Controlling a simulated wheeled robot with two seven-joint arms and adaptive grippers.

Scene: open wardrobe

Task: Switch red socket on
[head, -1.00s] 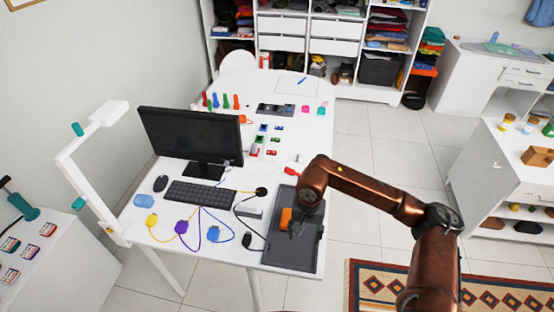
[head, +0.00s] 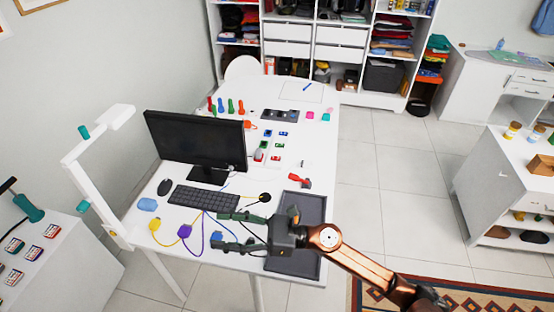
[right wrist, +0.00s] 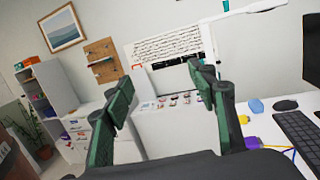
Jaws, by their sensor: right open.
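A small red object (head: 299,179) lies near the right edge of the white desk (head: 325,150), behind the dark tray. It may be the red socket, but it is too small to tell, and no switch can be made out. My right gripper (head: 222,230) is open over the front of the desk, its two fingers pointing left above the coloured cables. It is apart from the red object, in front and to the left of it. The right wrist view shows both green-black fingers (right wrist: 160,88) spread with nothing between them. My left gripper is not in view.
A dark tray (head: 311,211) lies under my right wrist. A keyboard (head: 205,197), monitor (head: 195,140), yellow plug (head: 155,223) and purple plug (head: 184,231) stand left. Several small coloured items crowd the desk's middle. A lamp (head: 115,118) rises at the left edge.

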